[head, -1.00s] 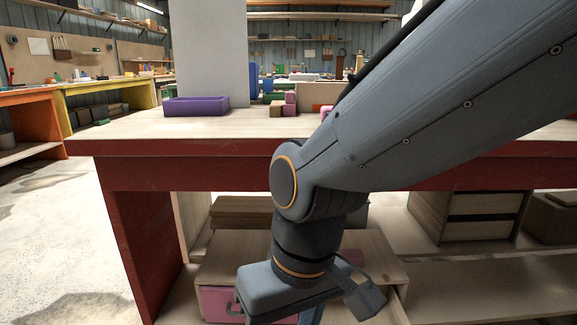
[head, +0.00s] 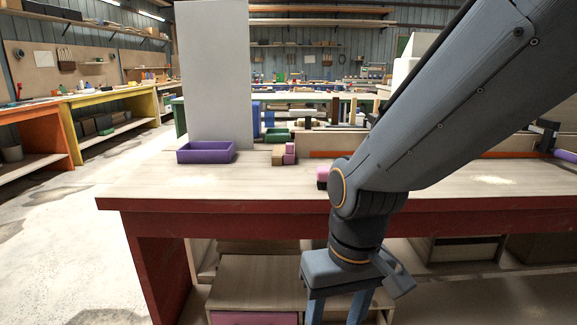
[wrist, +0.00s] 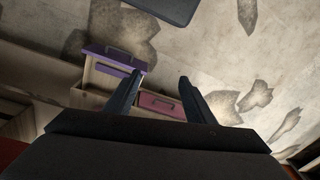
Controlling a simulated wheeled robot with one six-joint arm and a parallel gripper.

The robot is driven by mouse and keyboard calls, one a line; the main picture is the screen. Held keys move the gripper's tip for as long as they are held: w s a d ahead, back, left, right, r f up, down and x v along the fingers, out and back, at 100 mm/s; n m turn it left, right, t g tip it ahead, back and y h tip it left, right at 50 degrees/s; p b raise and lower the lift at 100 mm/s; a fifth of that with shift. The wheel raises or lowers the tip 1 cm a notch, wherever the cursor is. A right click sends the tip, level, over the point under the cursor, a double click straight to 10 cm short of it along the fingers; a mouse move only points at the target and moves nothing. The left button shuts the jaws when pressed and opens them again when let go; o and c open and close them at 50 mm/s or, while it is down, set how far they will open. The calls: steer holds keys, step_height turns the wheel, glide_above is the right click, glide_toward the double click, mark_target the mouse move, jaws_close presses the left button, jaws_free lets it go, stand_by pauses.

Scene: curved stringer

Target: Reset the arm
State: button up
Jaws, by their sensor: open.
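My gripper (head: 338,312) hangs in front of the red workbench (head: 250,213), below its top edge, with its fingers pointing down. Its two fingers also show in the wrist view (wrist: 160,95), spread apart with nothing between them. In the wrist view, a drawer with a purple front (wrist: 112,58) stands out from a wooden cabinet below the bench. Beside it is a dark pink drawer front (wrist: 160,106), which also shows in the head view (head: 255,318). My arm covers part of the bench top.
On the bench top are a purple tray (head: 206,158), pink and wooden blocks (head: 284,155), a green bin (head: 277,135) and a pink block (head: 322,174) partly behind my arm. A tall grey panel (head: 216,75) stands behind the tray. Open floor (head: 60,240) lies to the left.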

steer(key=s+d+r+m+h+p, duration=0.1)
steer(key=s+d+r+m+p, duration=0.1)
steer(key=d+r+p, duration=1)
steer(key=r+m+p, duration=0.1)
steer(key=r+p, duration=0.1)
steer(key=p, duration=0.3)
steer(key=shift+s, duration=0.15)
steer(key=shift+c, duration=0.4)
